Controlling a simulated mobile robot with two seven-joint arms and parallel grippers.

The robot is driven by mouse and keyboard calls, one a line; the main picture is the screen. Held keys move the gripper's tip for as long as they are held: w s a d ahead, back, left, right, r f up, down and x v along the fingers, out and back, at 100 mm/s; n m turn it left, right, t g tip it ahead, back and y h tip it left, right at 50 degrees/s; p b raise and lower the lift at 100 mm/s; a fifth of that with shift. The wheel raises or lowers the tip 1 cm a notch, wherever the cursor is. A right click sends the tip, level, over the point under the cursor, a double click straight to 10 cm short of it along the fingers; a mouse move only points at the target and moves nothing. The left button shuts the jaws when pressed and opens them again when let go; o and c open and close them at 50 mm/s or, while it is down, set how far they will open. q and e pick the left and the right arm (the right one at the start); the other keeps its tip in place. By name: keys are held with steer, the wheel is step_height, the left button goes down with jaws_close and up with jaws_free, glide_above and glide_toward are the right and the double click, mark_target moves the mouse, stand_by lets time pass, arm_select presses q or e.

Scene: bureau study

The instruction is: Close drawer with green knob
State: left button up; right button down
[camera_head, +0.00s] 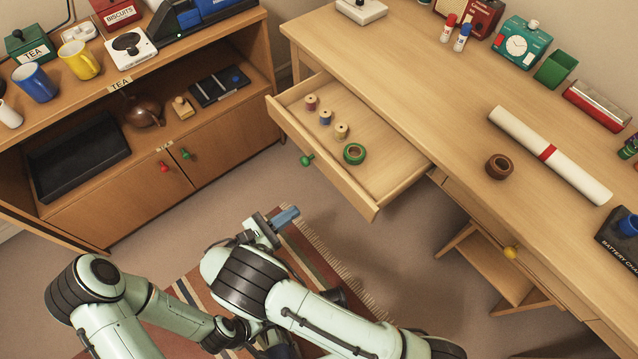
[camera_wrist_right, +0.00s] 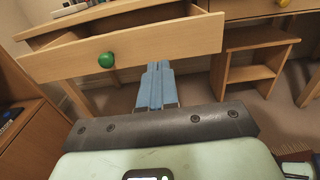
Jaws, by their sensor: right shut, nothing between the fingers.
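The desk drawer (camera_head: 375,200) with the green knob (camera_head: 306,160) is pulled well out from the desk. Spools and a green tape ring (camera_head: 354,153) lie in it. In the right wrist view the drawer front (camera_wrist_right: 160,42) and its green knob (camera_wrist_right: 106,60) are ahead, with the knob left of my fingers. My right gripper (camera_head: 288,215) has its blue fingers shut and empty. It is below the drawer in the head picture, apart from the front and knob. The fingers also show in the right wrist view (camera_wrist_right: 157,75). My left gripper is hidden behind my right arm.
The desk (camera_head: 420,80) holds a brown tape roll (camera_head: 499,167) and a paper roll (camera_head: 550,155). A yellow knob (camera_head: 510,253) marks another, shut desk drawer. A cabinet (camera_head: 110,205) with red and green door knobs stands at left. A striped rug (camera_head: 190,290) lies on the floor.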

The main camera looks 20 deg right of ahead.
mark_target(341, 179)
arm_select(q)
steer(key=shift+w+a+f, duration=0.2)
steer(key=shift+w+f, duration=0.15)
steer(key=shift+w, duration=0.1)
arm_select(e)
steer(key=x, duration=1.3)
steer(key=shift+w+d+r, duration=0.15)
steer(key=shift+d+r, duration=0.1)
steer(key=shift+d, duration=0.15)
steer(key=shift+d, duration=0.15)
steer(key=p+x, duration=0.1)
steer(key=x, duration=0.6)
steer(key=shift+r, duration=0.15)
steer(key=x, duration=1.6)
steer(key=shift+w+d, duration=0.2)
steer(key=shift+d, duration=0.05)
steer(key=shift+w+d, duration=0.2)
steer(key=shift+d, duration=0.3)
arm_select(q)
steer(key=shift+s+d+r, duration=0.3)
steer(key=shift+s+r, duration=0.45)
steer(key=shift+s, duration=0.2)
arm_select(e)
steer(key=shift+d+r, duration=0.1)
steer(key=shift+r, duration=0.05)
steer(key=shift+d+r, duration=0.1)
